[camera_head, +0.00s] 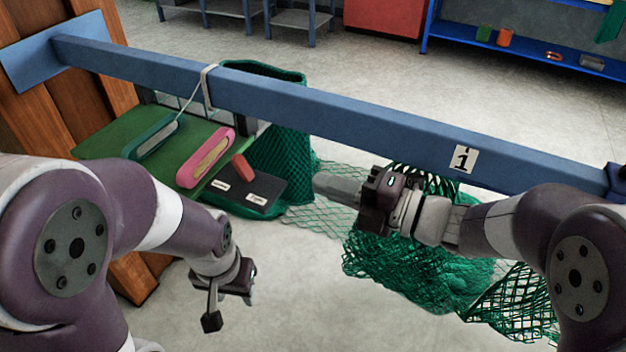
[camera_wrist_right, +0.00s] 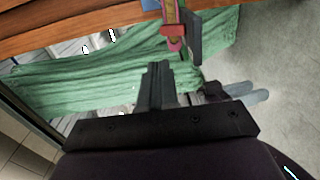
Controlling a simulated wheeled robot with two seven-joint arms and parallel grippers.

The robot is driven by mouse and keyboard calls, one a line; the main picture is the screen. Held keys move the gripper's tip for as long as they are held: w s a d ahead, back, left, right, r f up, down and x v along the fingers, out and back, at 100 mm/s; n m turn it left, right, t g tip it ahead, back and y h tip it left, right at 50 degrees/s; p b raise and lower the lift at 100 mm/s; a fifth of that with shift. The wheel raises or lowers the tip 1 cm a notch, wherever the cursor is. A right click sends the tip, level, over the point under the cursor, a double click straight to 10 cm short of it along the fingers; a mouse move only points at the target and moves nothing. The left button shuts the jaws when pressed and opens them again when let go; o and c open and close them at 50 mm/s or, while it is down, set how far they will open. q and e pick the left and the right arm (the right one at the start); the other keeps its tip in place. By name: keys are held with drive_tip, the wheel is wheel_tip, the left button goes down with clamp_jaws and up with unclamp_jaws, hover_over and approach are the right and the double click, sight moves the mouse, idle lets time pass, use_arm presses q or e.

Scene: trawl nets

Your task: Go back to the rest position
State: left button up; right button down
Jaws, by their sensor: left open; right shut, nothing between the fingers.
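My left gripper (camera_head: 228,297) hangs low at the lower left of the head view, over the floor and in front of the green bench. It is open and empty, clear of the net. My right gripper (camera_head: 335,187) points left under the blue beam, in front of the green net (camera_head: 425,265). Its fingers are shut with nothing between them. In the right wrist view the shut fingers (camera_wrist_right: 158,85) show at the centre. I cannot tell whether the right gripper touches the net behind it.
A blue beam (camera_head: 320,110) crosses above both grippers, with a numbered tag (camera_head: 464,159). Floor is clear at front centre.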

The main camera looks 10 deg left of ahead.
idle(0.5)
drive_tip(key=w+d+f+m+t+h+p, duration=0.1)
drive_tip(key=w+d+f+m+h, duration=0.1)
drive_tip(key=d+f+m+h, duration=0.7)
drive_tip(key=w+d+f+m+t+h+p, duration=0.1)
drive_tip(key=w+d+f+m+t+h, duration=0.15)
drive_tip(key=d+m+h, duration=0.65)
drive_tip(key=s+d+m+g+y+p, duration=0.1)
drive_tip(key=s+m+g+p, duration=0.3)
drive_tip(key=s+m+g, duration=0.4)
drive_tip(key=s+d+m, duration=0.1)
drive_tip(key=s+m, duration=0.4)
drive_tip(key=s, duration=0.1)
drive_tip(key=shift+s+d+f+m, duration=0.25)
drive_tip(key=shift+s+d+m, duration=0.1)
drive_tip(key=shift+m, duration=0.05)
